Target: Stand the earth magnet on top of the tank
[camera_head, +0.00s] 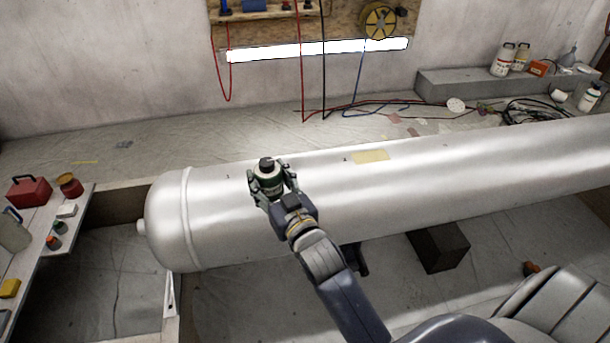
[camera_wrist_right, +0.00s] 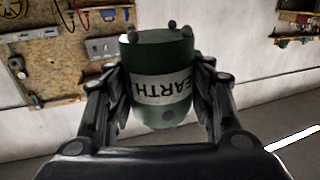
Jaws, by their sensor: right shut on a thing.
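The earth magnet is a dark green cylinder (camera_head: 268,172) with a white band; in the right wrist view the band on the earth magnet (camera_wrist_right: 160,92) reads EARTH, with small dark knobs at one end. My right gripper (camera_head: 271,186) is shut on it, with a finger on each side; the right gripper also shows in the wrist view (camera_wrist_right: 160,105). The tank (camera_head: 440,180) is a long silver cylinder lying across the head view. In that view the magnet appears over the tank's upper left part. I cannot tell whether it touches the tank. My left gripper is not in view.
A yellowish patch (camera_head: 371,156) lies on the tank to the right of the magnet. A bench (camera_head: 50,235) with a red box (camera_head: 29,192) and several small items stands at the left. A dark block (camera_head: 438,246) sits below the tank. Cables (camera_head: 545,112) lie behind it.

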